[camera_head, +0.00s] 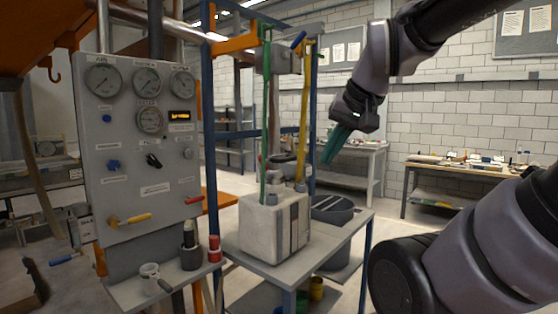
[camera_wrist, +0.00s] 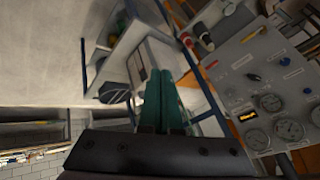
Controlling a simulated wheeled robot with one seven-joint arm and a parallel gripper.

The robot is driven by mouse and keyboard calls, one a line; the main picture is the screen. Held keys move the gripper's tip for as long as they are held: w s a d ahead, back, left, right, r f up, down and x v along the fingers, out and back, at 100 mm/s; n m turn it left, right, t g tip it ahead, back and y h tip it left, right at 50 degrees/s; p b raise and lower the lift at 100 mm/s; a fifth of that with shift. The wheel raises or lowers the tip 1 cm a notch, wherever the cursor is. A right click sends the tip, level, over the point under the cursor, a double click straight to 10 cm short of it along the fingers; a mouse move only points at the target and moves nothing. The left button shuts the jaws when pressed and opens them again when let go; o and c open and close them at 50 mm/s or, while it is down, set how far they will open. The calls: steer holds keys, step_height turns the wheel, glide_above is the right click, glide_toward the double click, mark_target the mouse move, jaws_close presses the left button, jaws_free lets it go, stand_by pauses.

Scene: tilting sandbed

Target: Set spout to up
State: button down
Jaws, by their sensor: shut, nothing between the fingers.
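No part is clearly marked as the spout, and I cannot tell which fitting it is. A grey control panel (camera_head: 150,190) stands at the left in the head view. On it are a yellow-handled lever (camera_head: 133,219) lying almost level, a red lever (camera_head: 193,200), a black knob (camera_head: 153,160) tilted, and a blue knob (camera_head: 113,164). The panel also shows rotated at the right of the wrist view (camera_wrist: 240,75). My gripper (camera_head: 333,147) has green fingers, shut and empty, in the air right of the panel. The fingers (camera_wrist: 165,98) touch nothing in the wrist view.
A white-grey box (camera_head: 270,222) with green and yellow upright pipes stands on a grey table (camera_head: 345,243) between panel and arm. Blue frame posts (camera_head: 209,120) rise behind. A workbench (camera_head: 460,170) is far right.

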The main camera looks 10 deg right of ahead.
steer(key=c, duration=1.1)
jaws_free()
steer(key=o, duration=0.4)
steer(key=shift+w+a, duration=0.2)
steer(key=shift+w, duration=0.15)
steer(key=w+a+g+y, duration=0.2)
steer(key=w+a+y, duration=0.15)
steer(key=w, duration=0.65)
steer(key=m+t+y, duration=0.4)
steer(key=m+t, duration=0.2)
steer(key=t, duration=0.1)
glide_toward(291, 159)
steer(key=x, duration=1.1)
steer(key=shift+a, duration=0.15)
